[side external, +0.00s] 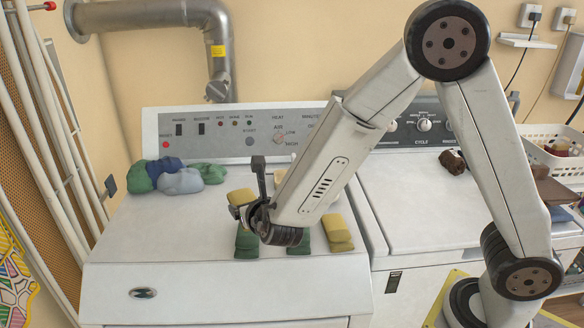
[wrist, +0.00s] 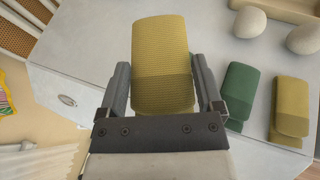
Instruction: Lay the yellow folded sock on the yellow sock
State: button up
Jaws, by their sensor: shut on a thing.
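My gripper (side external: 254,205) is shut on a yellow folded sock (side external: 238,198), which it holds above the white dryer top. In the wrist view the held yellow folded sock (wrist: 160,65) lies between the two fingers. The other yellow sock (side external: 338,228) lies folded on the dryer top near its front right edge, to the right of my gripper. It also shows at the right of the wrist view (wrist: 293,95), apart from the held one.
A green folded sock (side external: 246,243) lies below my gripper. Another green one (wrist: 238,88) lies beside the resting yellow sock. Bundled green and blue socks (side external: 182,181) sit at the back left. Pale round objects (wrist: 249,22) lie behind. The dryer's front left (side external: 150,235) is clear.

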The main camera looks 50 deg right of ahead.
jog(key=w+f, duration=0.3)
jog(key=w, duration=0.3)
send_over(218, 237)
jog(key=s, duration=0.2)
notch_tip(218, 237, down, 4)
jog(key=shift+w+d, duration=0.1)
jog(key=shift+d, duration=0.05)
jog(key=shift+w+f, duration=0.6)
jog(key=shift+f, duration=0.05)
jog(key=shift+w+f, duration=0.15)
jog(key=shift+f, duration=0.05)
jog(key=shift+w+f, duration=0.15)
jog(key=shift+f, duration=1.45)
jog(key=shift+f, duration=0.2)
jog(key=o, duration=1)
